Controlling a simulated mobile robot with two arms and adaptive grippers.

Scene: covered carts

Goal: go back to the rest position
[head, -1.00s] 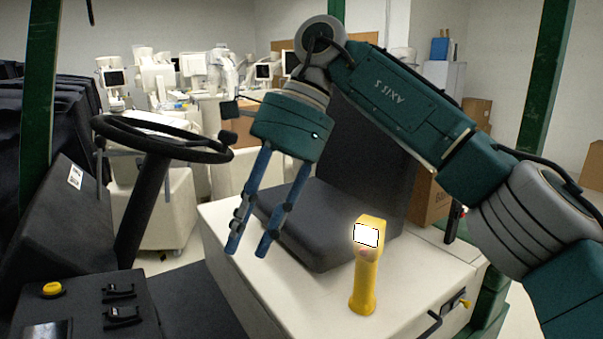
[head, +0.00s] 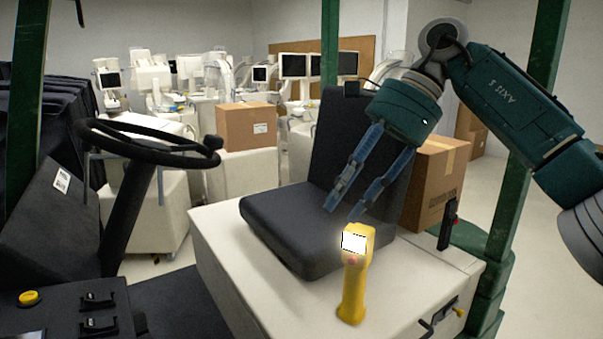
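My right gripper (head: 344,212) is in the head view, in front of the black seat's backrest. Its two blue fingers point down and left and stand apart, with nothing between them. A yellow handheld device (head: 354,285) with a bright white screen stands upright on the pale seat base. The gripper's fingertips show above it in the picture, apart from it. My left gripper is not in view.
A black steering wheel (head: 150,142) and a dark console (head: 75,310) are at the left. The black seat (head: 290,225) is in the middle. Green posts (head: 528,120) frame the cart. Cardboard boxes (head: 433,180) and white equipment stand behind.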

